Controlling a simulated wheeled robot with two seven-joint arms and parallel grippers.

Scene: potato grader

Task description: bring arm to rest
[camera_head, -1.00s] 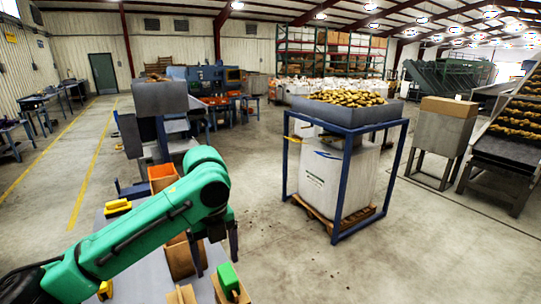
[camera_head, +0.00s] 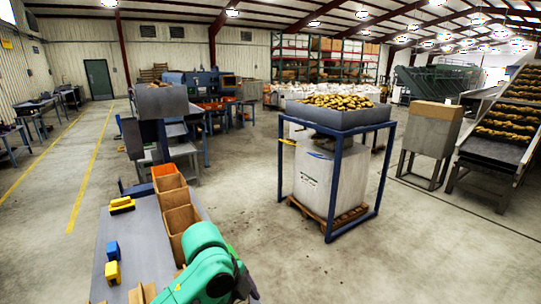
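My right arm and gripper are not in view.
A row of brown bins (camera_head: 178,219) and an orange bin (camera_head: 165,171) line the bench's right side. A yellow-and-black block (camera_head: 121,205), a blue block (camera_head: 112,250) and a yellow block (camera_head: 113,272) lie left. A blue-framed potato hopper (camera_head: 338,117) stands right, across open floor.

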